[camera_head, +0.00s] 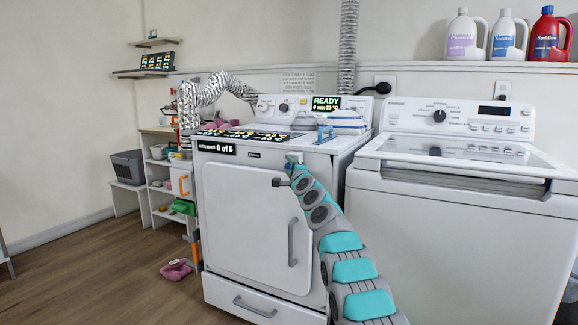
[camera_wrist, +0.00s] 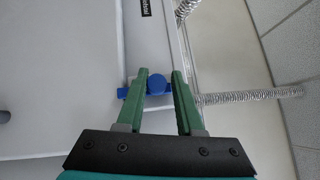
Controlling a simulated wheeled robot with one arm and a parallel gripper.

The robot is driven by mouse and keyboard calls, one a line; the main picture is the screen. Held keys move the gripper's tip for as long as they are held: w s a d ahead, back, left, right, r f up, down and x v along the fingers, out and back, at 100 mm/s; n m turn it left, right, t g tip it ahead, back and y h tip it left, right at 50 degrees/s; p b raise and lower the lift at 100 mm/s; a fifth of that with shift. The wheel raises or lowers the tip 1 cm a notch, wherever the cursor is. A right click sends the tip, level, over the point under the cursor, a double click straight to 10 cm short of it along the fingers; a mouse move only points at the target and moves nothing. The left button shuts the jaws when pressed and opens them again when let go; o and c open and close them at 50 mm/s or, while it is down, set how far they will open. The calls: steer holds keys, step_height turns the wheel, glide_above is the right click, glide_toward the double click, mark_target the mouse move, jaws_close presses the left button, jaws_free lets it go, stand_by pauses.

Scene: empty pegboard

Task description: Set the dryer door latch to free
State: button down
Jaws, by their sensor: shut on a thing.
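The white dryer (camera_head: 285,150) stands in the middle of the head view. Its door (camera_head: 245,215) looks closed, with a grey handle (camera_head: 292,242) on the right side. The blue door latch (camera_wrist: 156,86) shows in the wrist view as a round knob with a short bar, at the door's edge. My gripper (camera_wrist: 160,74) has its green fingers on either side of the knob and is shut on it. In the head view my gripper (camera_head: 291,160) is at the dryer's upper front right, and the latch is small and partly hidden there.
A washer (camera_head: 455,240) stands close on the right. A shelf unit (camera_head: 160,180) is on the left, and a pink item (camera_head: 175,269) lies on the floor. Objects and a display panel (camera_head: 243,136) rest on the dryer top. The floor at front left is clear.

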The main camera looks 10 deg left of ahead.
step_height(320, 180, up, 2)
steer(key=shift+r+p, duration=0.1)
steer(key=shift+p, duration=0.4)
steer(key=c, duration=0.7)
jaws_free()
steer(key=shift+a, duration=0.1)
